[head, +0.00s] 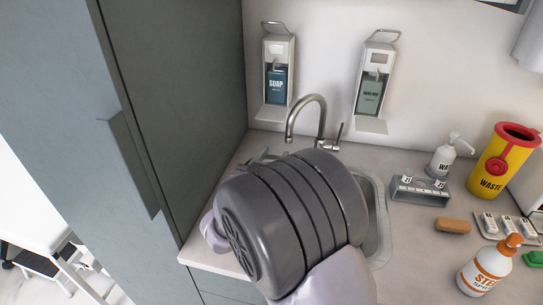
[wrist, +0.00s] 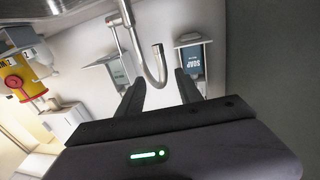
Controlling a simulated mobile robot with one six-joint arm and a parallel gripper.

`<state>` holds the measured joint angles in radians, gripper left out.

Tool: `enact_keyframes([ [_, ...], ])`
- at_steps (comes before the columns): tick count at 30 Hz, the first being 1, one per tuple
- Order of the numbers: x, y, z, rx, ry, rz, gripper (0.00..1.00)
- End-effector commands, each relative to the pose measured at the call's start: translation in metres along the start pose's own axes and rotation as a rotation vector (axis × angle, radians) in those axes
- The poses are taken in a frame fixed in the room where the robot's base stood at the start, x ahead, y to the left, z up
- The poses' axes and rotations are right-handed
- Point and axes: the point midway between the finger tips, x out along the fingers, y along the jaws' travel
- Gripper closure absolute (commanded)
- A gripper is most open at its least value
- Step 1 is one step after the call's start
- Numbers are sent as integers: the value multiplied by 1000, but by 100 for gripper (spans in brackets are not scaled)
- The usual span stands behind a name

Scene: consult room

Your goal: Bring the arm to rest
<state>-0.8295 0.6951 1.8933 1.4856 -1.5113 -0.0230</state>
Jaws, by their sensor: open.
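My arm covers the middle of the head view, in front of the sink (head: 378,225) and the left part of the counter. My gripper (wrist: 160,85) shows in the wrist view with its two dark fingers apart and nothing between them. In the head view the fingers are mostly hidden behind my arm. In the wrist view the tap (wrist: 157,68) stands beyond the fingers, its spout seen between them. The tap (head: 307,115) also shows behind my arm in the head view. I cannot tell whether my gripper touches the sink or tap.
A tall grey cabinet (head: 190,80) stands close on the left. Two dispensers (head: 277,85) (head: 374,85) hang on the wall. On the right of the counter are a spray bottle (head: 487,268), a yellow waste bin (head: 503,165), a pump bottle (head: 446,158) and a brown block (head: 453,226).

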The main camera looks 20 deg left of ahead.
Motion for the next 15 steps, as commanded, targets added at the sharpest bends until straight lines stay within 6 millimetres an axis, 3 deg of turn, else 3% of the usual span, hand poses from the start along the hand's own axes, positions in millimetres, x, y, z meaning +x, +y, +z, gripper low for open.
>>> enact_keyframes([
  [4, -11, 0, 0, -1, 0, 0, 58],
  [15, -12, 0, 0, 0, 0, 1, 58],
])
